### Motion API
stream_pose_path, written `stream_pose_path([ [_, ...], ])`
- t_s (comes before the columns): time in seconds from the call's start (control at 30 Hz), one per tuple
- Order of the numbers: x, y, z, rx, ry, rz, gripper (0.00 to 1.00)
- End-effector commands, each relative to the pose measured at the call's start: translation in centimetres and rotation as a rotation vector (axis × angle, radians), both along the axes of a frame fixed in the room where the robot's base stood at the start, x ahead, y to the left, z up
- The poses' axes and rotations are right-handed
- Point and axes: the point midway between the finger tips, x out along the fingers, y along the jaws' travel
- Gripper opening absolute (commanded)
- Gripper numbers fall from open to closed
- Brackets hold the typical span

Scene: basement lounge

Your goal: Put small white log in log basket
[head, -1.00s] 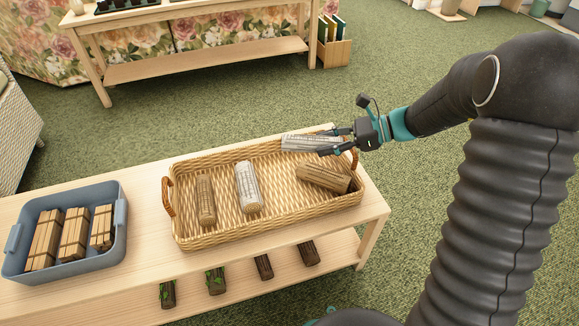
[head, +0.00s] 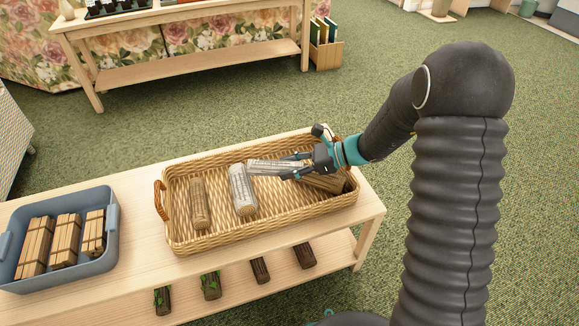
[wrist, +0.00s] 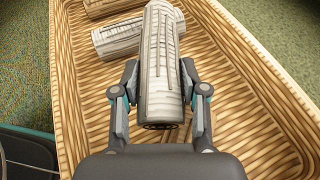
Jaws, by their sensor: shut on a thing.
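My gripper (head: 289,167) is shut on a white log (head: 268,167), with one finger on each side of it. In the wrist view the log (wrist: 160,75) points away from my gripper (wrist: 160,92). It is over the wicker log basket (head: 270,227); I cannot tell whether it touches the floor of the basket. A second white log (head: 242,190) lies in the basket, and its near side passes close to the held log's far end. A brown log (head: 199,203) lies at the left in the basket. Another brown log (head: 322,184) lies at the right, partly hidden by my gripper.
A blue-grey bin (head: 66,277) with bundled sticks stands left of the basket on the wooden table (head: 140,235). Several dark logs (head: 260,270) lie on its lower shelf. A bench (head: 180,65) stands behind, with green carpet between.

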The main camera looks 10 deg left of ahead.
Motion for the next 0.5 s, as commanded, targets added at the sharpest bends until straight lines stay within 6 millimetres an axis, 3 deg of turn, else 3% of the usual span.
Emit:
stream_pose_path([
  [0.5, 0.02, 0.0, -0.85, 0.001, 0.0, 0.0, 0.03],
])
